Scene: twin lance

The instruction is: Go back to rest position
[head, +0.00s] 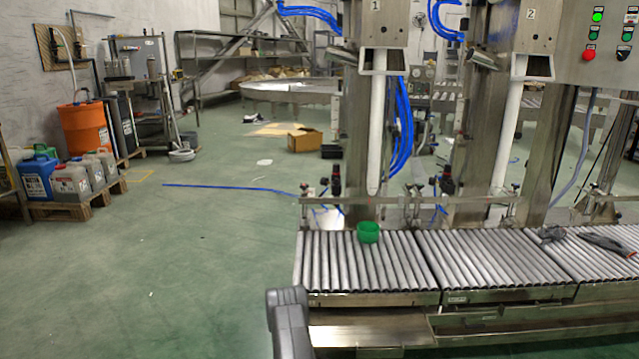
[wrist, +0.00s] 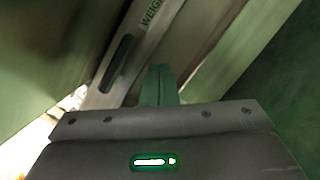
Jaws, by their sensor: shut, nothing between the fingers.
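My gripper (wrist: 159,74) shows in the wrist view, its fingers together with nothing between them, above the dark gripper body with a green-lit indicator. A metal edge with part of a printed word lies close beyond the fingers; I cannot tell whether they touch it. In the head view, a grey part of my arm (head: 288,322) stands at the bottom middle, just left of the conveyor's front corner. The fingers are not seen there.
A roller conveyor (head: 470,262) fills the right, with a green cup (head: 369,233) below lance 1 (head: 377,130) and a dark tool (head: 606,244) farther right. Canisters stand on a pallet (head: 75,210) at left. The green floor (head: 180,265) at left is open.

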